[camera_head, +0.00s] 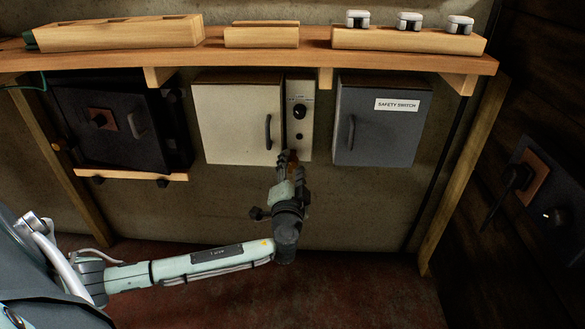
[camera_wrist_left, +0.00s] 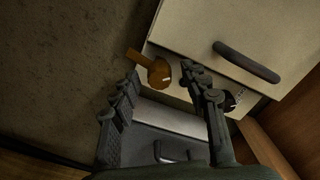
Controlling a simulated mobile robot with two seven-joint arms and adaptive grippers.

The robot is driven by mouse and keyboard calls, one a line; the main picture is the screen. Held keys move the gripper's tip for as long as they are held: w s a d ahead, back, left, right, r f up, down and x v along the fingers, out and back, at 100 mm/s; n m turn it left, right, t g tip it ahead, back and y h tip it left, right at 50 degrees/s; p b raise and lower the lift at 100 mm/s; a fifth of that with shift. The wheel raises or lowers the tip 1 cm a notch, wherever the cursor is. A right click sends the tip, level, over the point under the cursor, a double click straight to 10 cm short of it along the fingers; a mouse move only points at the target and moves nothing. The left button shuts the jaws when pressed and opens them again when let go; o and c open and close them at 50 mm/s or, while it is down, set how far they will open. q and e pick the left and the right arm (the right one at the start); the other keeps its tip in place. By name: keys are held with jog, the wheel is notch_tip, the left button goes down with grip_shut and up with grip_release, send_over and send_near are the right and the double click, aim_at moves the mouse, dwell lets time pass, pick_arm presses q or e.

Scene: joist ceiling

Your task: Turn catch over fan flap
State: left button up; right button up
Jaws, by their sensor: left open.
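My left gripper (camera_head: 288,160) is open below the narrow knob panel (camera_head: 299,120). In the left wrist view the catch appears between my spread fingertips; I cannot tell whether they touch it. I cannot pick out a fan flap for certain. My right gripper is not in view.
The cream cabinet door (camera_head: 238,118) and the grey safety switch box (camera_head: 380,125) flank the knob panel. A dark box (camera_head: 115,125) hangs at left. A wooden shelf (camera_head: 250,55) runs above, with posts at both sides.

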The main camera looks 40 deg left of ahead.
pick_arm(q)
grip_shut()
